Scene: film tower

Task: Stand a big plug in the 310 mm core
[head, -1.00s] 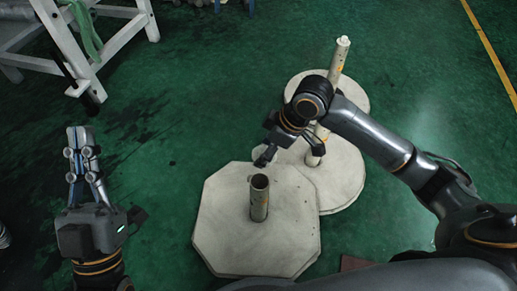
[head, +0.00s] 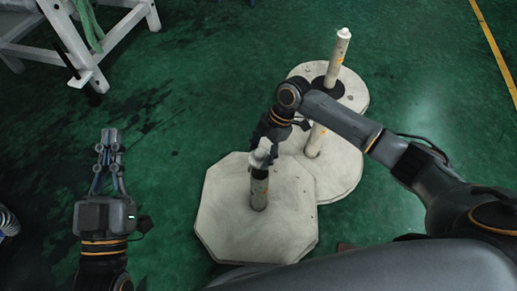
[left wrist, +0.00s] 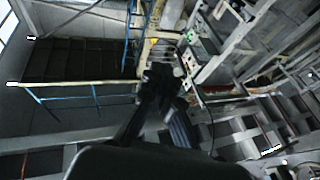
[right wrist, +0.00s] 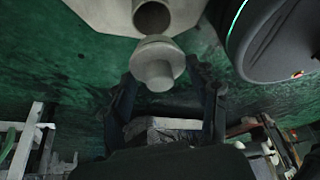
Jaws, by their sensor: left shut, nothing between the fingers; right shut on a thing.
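The short upright core (head: 259,190) stands on the octagonal pale base. A white big plug (head: 260,152) is over its top in the head view. In the right wrist view the plug (right wrist: 157,62) has a wide flange and a narrower end, and sits between the fingers of my right gripper (right wrist: 163,74). The core's open mouth (right wrist: 152,16) shows uncovered just beyond the plug, so the plug is outside it. The arm partly hides my right gripper (head: 270,138) in the head view. My left gripper (head: 110,134) is shut and empty over bare floor at left.
The octagonal base (head: 230,225) overlaps a round pale base (head: 340,180). A white frame (head: 110,40) stands at upper left. Green floor between it and the bases is clear.

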